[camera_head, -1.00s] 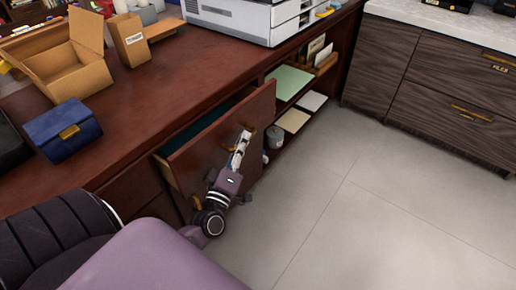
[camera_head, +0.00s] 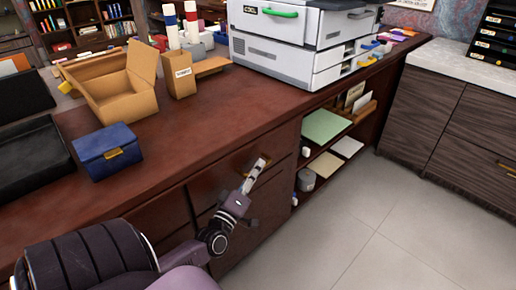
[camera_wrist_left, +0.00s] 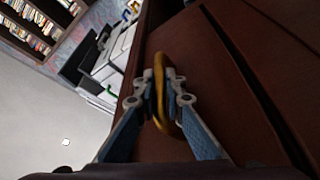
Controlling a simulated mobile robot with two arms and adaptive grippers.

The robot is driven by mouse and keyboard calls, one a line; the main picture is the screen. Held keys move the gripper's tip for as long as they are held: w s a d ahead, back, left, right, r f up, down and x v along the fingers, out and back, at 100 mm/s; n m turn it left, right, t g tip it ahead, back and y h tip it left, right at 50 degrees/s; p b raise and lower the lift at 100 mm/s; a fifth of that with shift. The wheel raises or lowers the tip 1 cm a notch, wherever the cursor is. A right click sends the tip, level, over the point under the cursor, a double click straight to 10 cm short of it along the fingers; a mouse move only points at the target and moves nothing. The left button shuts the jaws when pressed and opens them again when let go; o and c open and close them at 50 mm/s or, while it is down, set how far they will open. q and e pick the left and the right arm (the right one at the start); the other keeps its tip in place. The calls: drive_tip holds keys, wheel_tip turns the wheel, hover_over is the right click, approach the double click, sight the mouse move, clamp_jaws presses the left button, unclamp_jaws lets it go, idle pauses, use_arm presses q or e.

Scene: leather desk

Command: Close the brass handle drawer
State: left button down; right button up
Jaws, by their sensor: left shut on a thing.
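The wooden drawer (camera_head: 222,187) is in the front of the reddish-brown desk, and its face looks flush with the desk front. The brass handle (camera_wrist_left: 160,92) runs between the fingers in the left wrist view. My left gripper (camera_head: 260,166) is at the drawer face, and its fingers are shut on the brass handle. In the left wrist view, my left gripper (camera_wrist_left: 162,84) has one finger on each side of the handle. The inside of the drawer is hidden. My right gripper is not in view.
On the desktop (camera_head: 205,110) are a blue box (camera_head: 108,150), an open cardboard box (camera_head: 118,98) and a white printer (camera_head: 290,45). Right of the drawer are open shelves with papers (camera_head: 326,126). Dark wood cabinets (camera_head: 430,115) stand at the right. The grey floor (camera_head: 350,235) is clear.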

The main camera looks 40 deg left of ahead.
use_arm(q)
drive_tip(key=shift+a, duration=0.2)
drive_tip(key=c, duration=2)
unclamp_jaws()
drive_tip(key=shift+a, duration=0.1)
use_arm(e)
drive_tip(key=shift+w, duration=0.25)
use_arm(q)
drive_tip(key=shift+s+f, duration=0.1)
drive_tip(key=shift+s, duration=0.05)
drive_tip(key=v, duration=1.1)
drive_tip(key=shift+s+d, duration=0.25)
drive_tip(key=shift+s, duration=0.1)
